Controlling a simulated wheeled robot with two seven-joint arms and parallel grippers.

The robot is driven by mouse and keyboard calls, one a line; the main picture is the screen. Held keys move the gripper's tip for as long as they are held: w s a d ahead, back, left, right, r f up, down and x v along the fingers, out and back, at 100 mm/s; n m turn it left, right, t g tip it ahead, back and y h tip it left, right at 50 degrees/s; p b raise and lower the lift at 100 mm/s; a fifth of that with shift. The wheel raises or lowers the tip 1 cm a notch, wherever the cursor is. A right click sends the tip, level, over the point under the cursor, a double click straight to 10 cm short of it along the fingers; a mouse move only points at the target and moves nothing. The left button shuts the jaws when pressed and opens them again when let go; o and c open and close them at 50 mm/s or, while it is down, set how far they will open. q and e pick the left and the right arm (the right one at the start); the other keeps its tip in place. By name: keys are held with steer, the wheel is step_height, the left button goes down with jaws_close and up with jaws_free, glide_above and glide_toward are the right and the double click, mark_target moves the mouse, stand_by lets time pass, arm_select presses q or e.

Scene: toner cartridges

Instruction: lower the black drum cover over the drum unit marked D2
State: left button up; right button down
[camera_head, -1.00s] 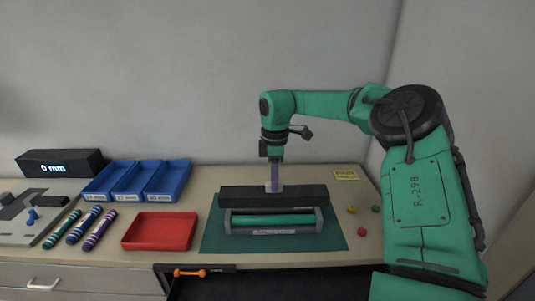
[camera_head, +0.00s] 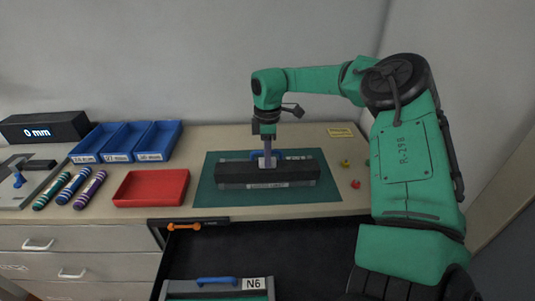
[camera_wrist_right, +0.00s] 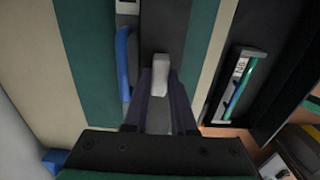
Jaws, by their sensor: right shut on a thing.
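The black drum cover (camera_head: 235,170) is level over the drum unit on the green mat (camera_head: 212,195) in the head view. The unit's grey front edge with a label (camera_head: 268,185) shows below the cover, and its green drum is hidden. A blue handle (camera_wrist_right: 123,60) and part of a white label stick out along one side in the wrist view; I cannot read D2. My right gripper (camera_head: 266,162) points down, shut on the cover's pale upright grip (camera_wrist_right: 161,75). I cannot tell whether the cover is fully seated. My left gripper is out of view.
An open drawer in front holds another unit labelled N6 (camera_head: 254,283). A red tray (camera_head: 150,187), blue bins (camera_head: 125,142), striped tubes (camera_head: 74,187) and a display reading 0 mm (camera_head: 42,129) stand left. Small coloured pieces (camera_head: 355,184) lie right of the mat.

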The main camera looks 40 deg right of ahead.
steer(key=shift+f, duration=0.4)
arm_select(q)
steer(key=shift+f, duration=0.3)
arm_select(e)
steer(key=shift+r, duration=0.1)
steer(key=c, duration=0.7)
jaws_free()
steer(key=shift+o, duration=0.2)
steer(key=shift+r, duration=0.3)
arm_select(q)
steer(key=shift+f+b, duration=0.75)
steer(key=shift+b, duration=0.05)
arm_select(e)
step_height(320, 180, up, 14)
